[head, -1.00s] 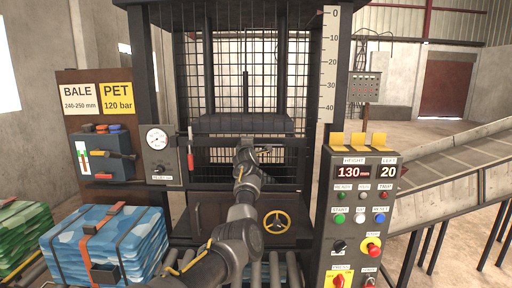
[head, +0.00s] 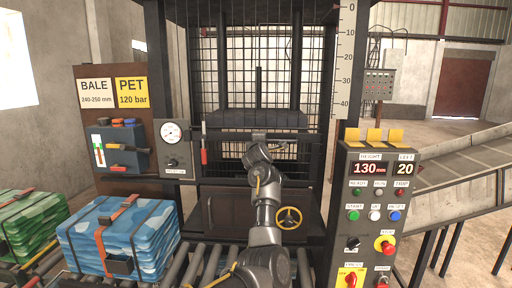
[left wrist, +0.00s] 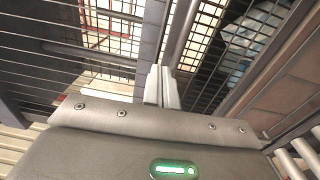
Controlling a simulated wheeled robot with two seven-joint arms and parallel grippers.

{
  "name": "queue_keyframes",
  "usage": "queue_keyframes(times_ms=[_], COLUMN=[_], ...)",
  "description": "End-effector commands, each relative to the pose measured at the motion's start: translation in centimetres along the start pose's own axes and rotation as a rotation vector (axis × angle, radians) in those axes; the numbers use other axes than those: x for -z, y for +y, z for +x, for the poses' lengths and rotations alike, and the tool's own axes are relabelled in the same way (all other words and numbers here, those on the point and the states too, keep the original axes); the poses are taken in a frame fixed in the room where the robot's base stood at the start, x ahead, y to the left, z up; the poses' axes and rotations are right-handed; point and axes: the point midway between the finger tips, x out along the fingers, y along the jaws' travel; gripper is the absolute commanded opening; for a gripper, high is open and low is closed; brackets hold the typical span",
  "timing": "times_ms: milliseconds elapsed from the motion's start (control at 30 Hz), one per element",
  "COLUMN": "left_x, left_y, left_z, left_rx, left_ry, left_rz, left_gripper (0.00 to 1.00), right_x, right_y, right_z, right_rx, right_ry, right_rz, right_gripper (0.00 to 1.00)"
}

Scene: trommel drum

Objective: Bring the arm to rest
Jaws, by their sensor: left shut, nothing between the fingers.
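My left arm rises from the bottom middle of the head view, in front of the baling press (head: 258,119). My left gripper (head: 275,138) is at its far end, before the press's dark ram and mesh. In the left wrist view its two pale fingers (left wrist: 161,86) are together with nothing between them. Dark bars and mesh lie beyond the fingertips; whether they touch anything I cannot tell. My right gripper is not in view.
A control panel (head: 376,215) reading 130 and 20 stands right of my arm. A yellow handwheel (head: 288,218) is close by its right side. A strapped blue bale (head: 145,238) and a green bale (head: 28,222) sit on rollers at left. A conveyor (head: 468,185) slopes at far right.

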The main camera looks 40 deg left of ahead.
Motion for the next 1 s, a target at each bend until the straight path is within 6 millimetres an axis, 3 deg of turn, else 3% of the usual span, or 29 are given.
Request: queue_keyframes(times_ms=[100, 300, 800, 933, 1000], left_x=[-0.2, 0.0, 0.2, -0.5, -1.3], left_y=[0.1, 0.9, 1.0, -1.3, -4.2], left_z=[-2.1, -4.3, -4.9, -5.5, -6.5], left_rx=[-0.002, -0.001, 0.002, 0.02, 0.043], left_ry=[-0.002, 0.001, 0.001, -0.023, -0.059], left_rz=[-0.002, 0.0, 0.003, 0.08, 0.182], left_gripper=[0.0, 0.0, 0.0, 0.0, 0.0], right_x=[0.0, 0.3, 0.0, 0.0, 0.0], right_y=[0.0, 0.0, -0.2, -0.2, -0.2], right_z=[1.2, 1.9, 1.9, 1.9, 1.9], right_rx=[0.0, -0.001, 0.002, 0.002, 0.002], right_ry=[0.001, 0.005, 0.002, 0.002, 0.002], right_rz=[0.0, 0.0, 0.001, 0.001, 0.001], right_gripper=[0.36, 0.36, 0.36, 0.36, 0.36])
